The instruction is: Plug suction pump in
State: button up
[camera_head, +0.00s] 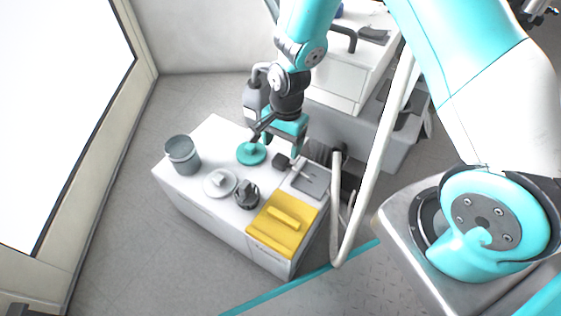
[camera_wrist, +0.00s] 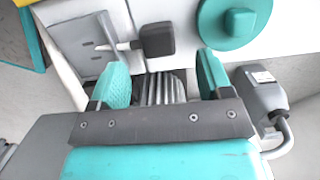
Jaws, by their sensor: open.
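A black block with a thin pale prong, which looks like a plug, lies on the white cabinet top (camera_head: 200,137); the block (camera_head: 283,161) also shows in the wrist view (camera_wrist: 158,39). Its prong points toward a grey square plate (camera_head: 312,180), seen at the upper left in the wrist view (camera_wrist: 80,30). I cannot tell whether the prong touches the plate. My gripper (camera_head: 278,142) is open and empty over the cabinet's back edge. In the wrist view its two teal fingers (camera_wrist: 162,78) stand apart, with the black block beyond them. Which unit is the suction pump is unclear.
A teal round lid (camera_head: 251,153), a white round lid (camera_head: 219,182), a dark knobbed part (camera_head: 247,195), a grey pot (camera_head: 182,155) and a yellow lid (camera_head: 283,222) crowd the cabinet. A grey canister (camera_head: 254,97) and ribbed dark unit (camera_wrist: 162,88) stand behind it.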

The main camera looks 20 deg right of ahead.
aim_at(281, 158)
jog(key=f+b, duration=0.4)
jog(key=f, duration=0.1)
jog(key=shift+s+a+f+b, duration=0.15)
jog(key=shift+s+a+b, duration=0.15)
jog(key=shift+s, duration=0.05)
jog(key=c, duration=1)
